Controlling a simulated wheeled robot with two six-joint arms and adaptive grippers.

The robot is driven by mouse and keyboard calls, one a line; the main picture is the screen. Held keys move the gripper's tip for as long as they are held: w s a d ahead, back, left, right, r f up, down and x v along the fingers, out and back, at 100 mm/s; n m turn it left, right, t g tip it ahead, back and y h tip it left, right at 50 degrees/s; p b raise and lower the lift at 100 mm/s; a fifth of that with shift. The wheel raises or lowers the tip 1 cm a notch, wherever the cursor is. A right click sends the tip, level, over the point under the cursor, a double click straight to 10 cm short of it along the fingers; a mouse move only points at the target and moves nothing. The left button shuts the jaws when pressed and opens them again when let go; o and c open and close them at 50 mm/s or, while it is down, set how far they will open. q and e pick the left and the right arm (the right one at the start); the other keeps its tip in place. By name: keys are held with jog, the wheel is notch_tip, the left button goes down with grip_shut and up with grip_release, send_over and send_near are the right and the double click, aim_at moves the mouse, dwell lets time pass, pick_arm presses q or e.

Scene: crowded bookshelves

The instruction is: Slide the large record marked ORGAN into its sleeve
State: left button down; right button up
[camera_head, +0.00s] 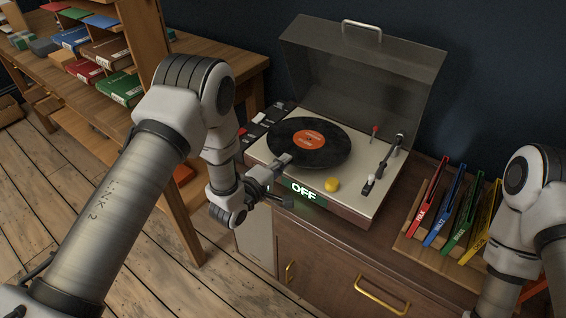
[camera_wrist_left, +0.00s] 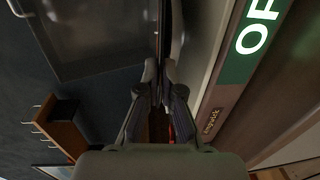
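A large black record (camera_head: 309,143) with an orange-red label lies over the turntable (camera_head: 338,166); its label is too small to read. My left gripper (camera_head: 286,159) is at the record's front-left edge, its fingers close together around the rim. In the left wrist view the gripper (camera_wrist_left: 159,66) has its fingertips nearly together, with the dark record (camera_wrist_left: 177,25) edge-on between and beyond them. I cannot make out a sleeve marked ORGAN. My right arm shows at the right of the head view, but its gripper is outside the picture.
The turntable's clear lid (camera_head: 360,75) stands open behind the record; a green OFF sign (camera_head: 304,190) is in front. A wooden rack (camera_head: 446,262) holds several coloured sleeves, including a red one (camera_head: 428,199) marked FOLK. Bookshelves (camera_head: 185,48) stand at left.

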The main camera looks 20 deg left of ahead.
jog(key=shift+r, duration=0.2)
jog(key=shift+r+p, duration=0.25)
jog(key=shift+p, duration=0.1)
jog(key=shift+r, duration=0.1)
dwell(0.3)
jog(key=shift+r+p, duration=0.3)
jog(key=shift+p, duration=0.1)
jog(key=shift+r+p, duration=0.4)
jog(key=shift+r, duration=0.1)
jog(key=shift+r+p, duration=0.25)
jog(key=shift+p, duration=0.1)
dwell(0.4)
